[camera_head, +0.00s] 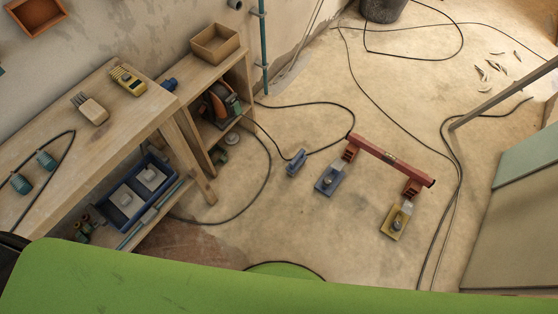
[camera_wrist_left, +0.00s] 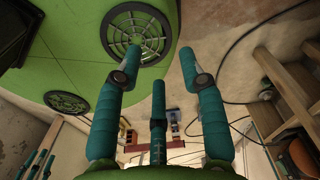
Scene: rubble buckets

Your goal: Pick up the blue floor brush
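A small blue object (camera_head: 297,162), likely the blue floor brush, lies on the concrete floor, left of a blue block (camera_head: 328,181) at one end of a red bar (camera_head: 390,160). Its bristles are too small to make out. In the left wrist view my left gripper (camera_wrist_left: 160,65) has its teal fingers spread apart, with nothing between them. Small coloured items and the red bar (camera_wrist_left: 165,145) show far beyond the fingers. I cannot tell the brush among them. Neither gripper shows in the head view.
A wooden bench (camera_head: 60,140) and a shelf (camera_head: 240,75) stand at the left. A beige brush (camera_head: 91,109) and a yellow brush (camera_head: 127,80) lie on the bench. A yellow block (camera_head: 394,223) is at the bar's other end. Black cables (camera_head: 270,170) cross the floor.

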